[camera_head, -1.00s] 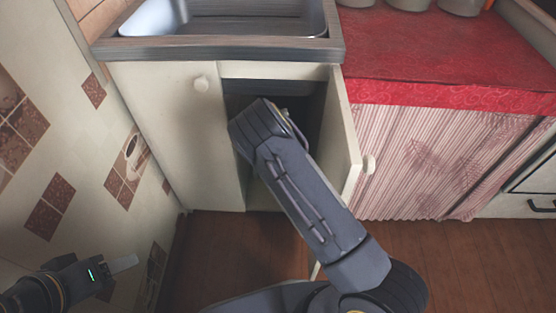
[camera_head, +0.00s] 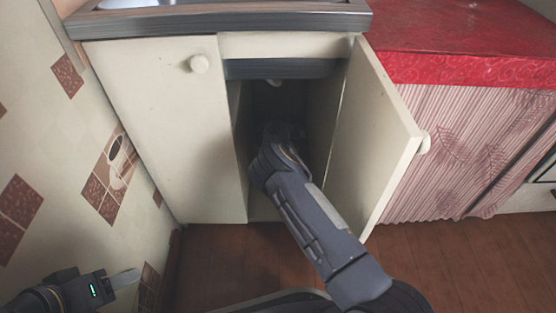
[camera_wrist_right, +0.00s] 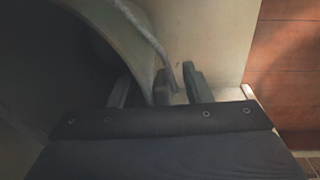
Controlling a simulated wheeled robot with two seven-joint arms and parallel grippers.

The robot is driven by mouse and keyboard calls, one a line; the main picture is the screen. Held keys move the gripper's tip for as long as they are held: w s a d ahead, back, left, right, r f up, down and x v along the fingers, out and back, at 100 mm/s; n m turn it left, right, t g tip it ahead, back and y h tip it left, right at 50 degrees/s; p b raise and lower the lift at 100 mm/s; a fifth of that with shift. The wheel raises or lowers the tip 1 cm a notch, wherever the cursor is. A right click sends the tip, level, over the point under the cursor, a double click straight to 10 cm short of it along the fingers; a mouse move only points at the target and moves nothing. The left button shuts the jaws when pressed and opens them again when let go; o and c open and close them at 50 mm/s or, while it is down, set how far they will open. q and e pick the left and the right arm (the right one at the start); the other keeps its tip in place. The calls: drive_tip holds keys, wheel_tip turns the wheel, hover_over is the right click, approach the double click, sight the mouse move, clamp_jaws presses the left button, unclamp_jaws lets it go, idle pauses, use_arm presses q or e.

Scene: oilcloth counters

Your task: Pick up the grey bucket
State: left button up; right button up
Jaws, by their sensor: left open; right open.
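The grey bucket (camera_wrist_right: 135,45) shows close up in the right wrist view as a curved pale rim around a dark hollow at the left. A thin handle-like strip runs down beside the rim. My right gripper (camera_wrist_right: 178,88) is open, with its fingertips close to the rim and strip; I cannot tell whether they touch. In the head view my right arm reaches into the open cabinet, where its gripper is dark and the bucket cannot be made out. My left gripper (camera_head: 125,280) is open and empty at the lower left, away from the cabinet.
The cabinet's right door (camera_head: 378,140) stands open beside my right arm; the left door (camera_head: 165,130) is shut. The sink counter (camera_head: 220,24) is above. A tiled wall (camera_head: 60,180) is at the left, and a striped curtain (camera_head: 470,150) hangs at the right.

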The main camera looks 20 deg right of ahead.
drive_tip(key=shift+w+f, duration=0.1)
drive_tip(key=shift+f, duration=0.1)
clamp_jaws()
idle(1.2)
drive_tip(key=shift+r, duration=0.1)
